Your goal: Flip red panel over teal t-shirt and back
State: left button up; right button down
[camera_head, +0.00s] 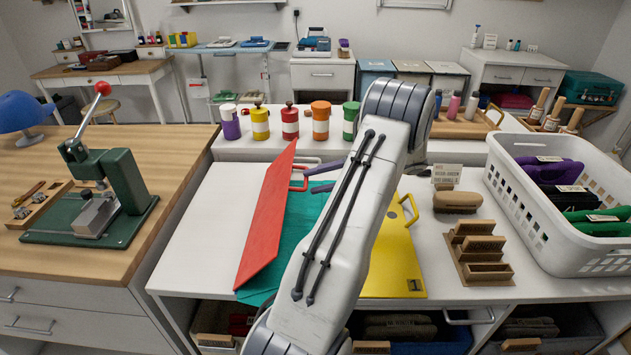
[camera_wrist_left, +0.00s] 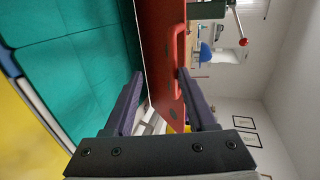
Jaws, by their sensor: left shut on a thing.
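The red panel (camera_head: 266,222) stands tilted up on edge over the left part of the teal t-shirt (camera_head: 302,213) on the white table. Its red handle (camera_head: 298,182) is on the side facing my left gripper (camera_head: 318,180), whose purple fingers are shut on the panel at the handle. In the left wrist view, the red panel (camera_wrist_left: 162,45) runs between the fingers of my left gripper (camera_wrist_left: 163,105), with the teal t-shirt (camera_wrist_left: 80,60) beside it. My arm hides much of the shirt. My right gripper is out of view.
A yellow panel (camera_head: 395,265) lies right of the shirt, partly behind my arm. Several colored jars (camera_head: 290,123) line the back ledge. A white basket (camera_head: 545,215) and brown wooden holders (camera_head: 478,255) stand at right. The white tabletop left of the panel is clear.

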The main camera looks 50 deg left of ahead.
pick_arm(q)
jog(key=v, duration=1)
jog(key=shift+b, duration=0.35)
jog(key=shift+s, duration=0.1)
